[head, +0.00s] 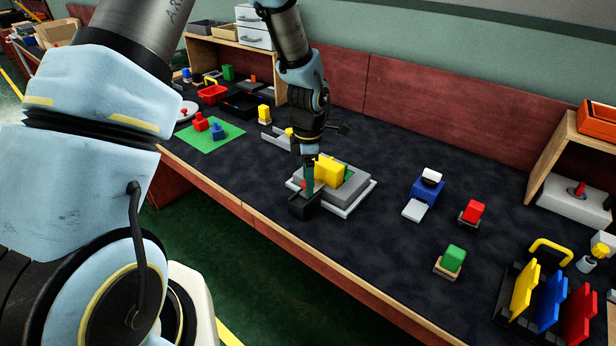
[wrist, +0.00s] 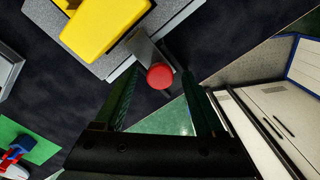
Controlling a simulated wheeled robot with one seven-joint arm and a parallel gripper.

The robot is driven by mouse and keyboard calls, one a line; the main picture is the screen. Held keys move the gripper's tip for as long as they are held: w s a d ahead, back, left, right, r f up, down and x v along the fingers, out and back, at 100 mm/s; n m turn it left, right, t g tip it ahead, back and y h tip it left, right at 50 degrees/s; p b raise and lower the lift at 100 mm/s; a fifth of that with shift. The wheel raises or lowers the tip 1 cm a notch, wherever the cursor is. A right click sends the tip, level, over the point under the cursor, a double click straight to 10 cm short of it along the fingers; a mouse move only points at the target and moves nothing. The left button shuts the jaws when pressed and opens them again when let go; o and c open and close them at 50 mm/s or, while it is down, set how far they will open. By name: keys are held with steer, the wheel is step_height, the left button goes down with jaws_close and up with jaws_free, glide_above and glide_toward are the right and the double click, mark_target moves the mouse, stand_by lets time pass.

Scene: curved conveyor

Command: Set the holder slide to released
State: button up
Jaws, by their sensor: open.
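The holder is a grey block on a pale base plate (head: 362,197), with a yellow block (head: 328,171) on top. In the wrist view the yellow block (wrist: 103,24) is at the upper left. The slide is a grey metal bar (wrist: 143,47) at the holder's edge, with a round red knob (wrist: 160,76) at its end. My gripper (head: 307,186) is at the holder's near left side. In the wrist view its open fingers (wrist: 158,88) stand on either side of the red knob, with gaps visible. Contact cannot be told. In the head view my gripper mostly hides the slide.
A blue device (head: 427,190), a red block (head: 473,212) and a green block (head: 453,258) stand to the right. A green mat (head: 209,137) with red and blue pieces lies left. The table's front wooden edge (head: 270,222) is close to the holder.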

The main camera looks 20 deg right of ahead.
jaws_close()
stand_by(0.6)
stand_by(0.8)
